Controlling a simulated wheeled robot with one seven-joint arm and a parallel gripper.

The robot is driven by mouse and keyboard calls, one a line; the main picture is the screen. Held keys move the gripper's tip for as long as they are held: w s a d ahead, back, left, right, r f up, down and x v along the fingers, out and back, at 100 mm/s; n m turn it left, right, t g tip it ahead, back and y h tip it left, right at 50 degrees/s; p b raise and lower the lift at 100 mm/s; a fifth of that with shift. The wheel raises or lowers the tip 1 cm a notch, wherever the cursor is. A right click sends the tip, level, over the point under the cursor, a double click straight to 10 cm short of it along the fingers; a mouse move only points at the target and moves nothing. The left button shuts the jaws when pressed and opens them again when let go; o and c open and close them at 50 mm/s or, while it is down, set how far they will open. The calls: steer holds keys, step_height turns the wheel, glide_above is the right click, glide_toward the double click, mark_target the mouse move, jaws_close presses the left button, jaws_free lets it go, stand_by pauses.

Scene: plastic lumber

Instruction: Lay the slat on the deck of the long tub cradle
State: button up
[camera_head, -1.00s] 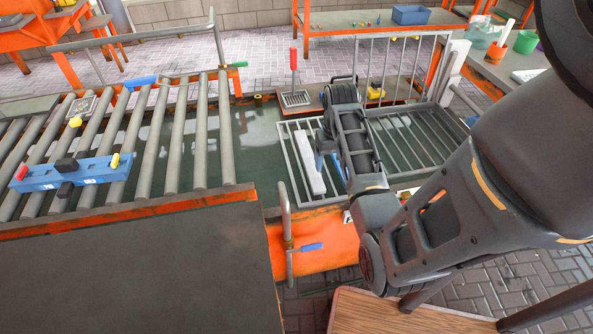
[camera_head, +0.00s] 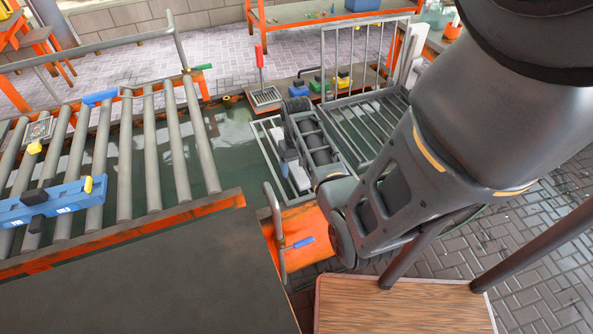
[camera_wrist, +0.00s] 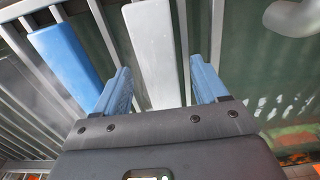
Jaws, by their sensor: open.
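A pale grey-white slat (camera_wrist: 155,50) lies along the grey bars of a rack in the wrist view. It also shows in part in the head view (camera_head: 299,177), where my arm hides the rest. A blue slat (camera_wrist: 65,60) lies to its left in the wrist view. My gripper (camera_wrist: 162,82) is open, its blue fingers on either side of the pale slat with gaps at both sides. I cannot tell how far above the slat the fingertips are. The barred rack (camera_head: 358,125), apparently the cradle, sits over dark green water in the tub.
A roller conveyor (camera_head: 128,150) with a blue holder (camera_head: 60,203) is at the left. A dark flat top (camera_head: 150,290) is at the front left. A tall barred fence (camera_head: 365,55) rises behind the rack. A wooden top (camera_head: 400,305) stands at the front.

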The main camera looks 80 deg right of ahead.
steer(key=shift+f, duration=0.15)
steer(key=c, duration=1.3)
